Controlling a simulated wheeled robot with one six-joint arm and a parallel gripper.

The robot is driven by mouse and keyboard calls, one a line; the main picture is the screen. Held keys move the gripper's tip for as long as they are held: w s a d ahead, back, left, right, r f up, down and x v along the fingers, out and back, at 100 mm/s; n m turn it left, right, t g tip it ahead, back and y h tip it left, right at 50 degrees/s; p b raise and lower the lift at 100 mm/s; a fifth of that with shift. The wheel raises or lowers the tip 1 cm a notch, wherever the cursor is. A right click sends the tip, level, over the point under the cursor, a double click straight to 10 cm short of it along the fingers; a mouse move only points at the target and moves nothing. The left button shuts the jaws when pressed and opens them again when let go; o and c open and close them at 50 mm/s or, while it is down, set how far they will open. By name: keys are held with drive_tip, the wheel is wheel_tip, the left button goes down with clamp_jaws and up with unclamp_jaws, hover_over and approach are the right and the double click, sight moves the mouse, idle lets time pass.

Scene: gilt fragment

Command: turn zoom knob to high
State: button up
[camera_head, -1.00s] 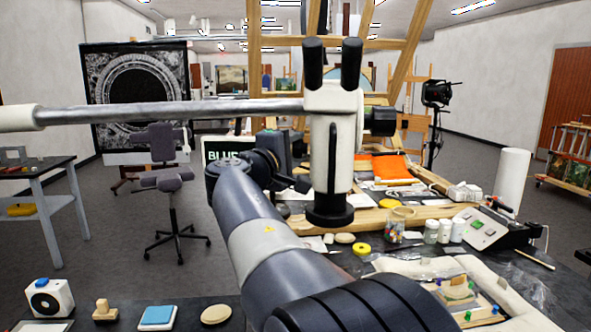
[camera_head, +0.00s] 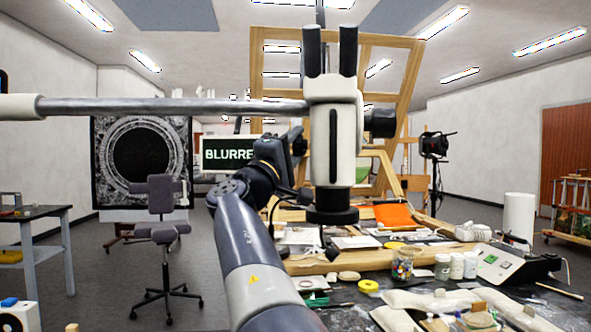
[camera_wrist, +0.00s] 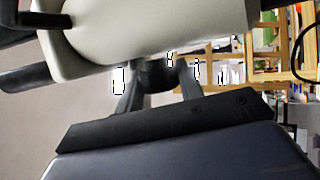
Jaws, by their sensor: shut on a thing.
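The microscope (camera_head: 333,115) is white with two black eyepieces and a black lower ring, held on a long horizontal metal arm. A black knob (camera_head: 380,121) sticks out from its right side. My gripper (camera_head: 298,142) is at its left side. In the wrist view my gripper (camera_wrist: 160,72) has its two fingers on either side of a dark round knob (camera_wrist: 157,76) under the white body, and is shut on it. In the head view my gripper hides this knob. A display (camera_head: 227,154) behind reads "BLURRE", its right end hidden by my gripper.
The workbench (camera_head: 345,294) below holds a jar of coloured pieces (camera_head: 402,263), white bottles (camera_head: 457,265), yellow tape (camera_head: 368,286) and a boxy device (camera_head: 510,265). A wooden easel (camera_head: 400,85) stands behind. A stool (camera_head: 163,240) and open floor are at left.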

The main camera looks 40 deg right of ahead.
drive_tip(key=shift+f+m+g+h+b, duration=0.3)
drive_tip(key=shift+m+h+b, duration=0.35)
drive_tip(key=shift+b, duration=0.85)
drive_tip(key=shift+r+h+b, duration=0.25)
drive_tip(key=shift+b, duration=0.2)
drive_tip(key=o, duration=1)
drive_tip(key=b+v, duration=0.2)
drive_tip(key=v, duration=0.8)
drive_tip(key=shift+a+f, duration=0.3)
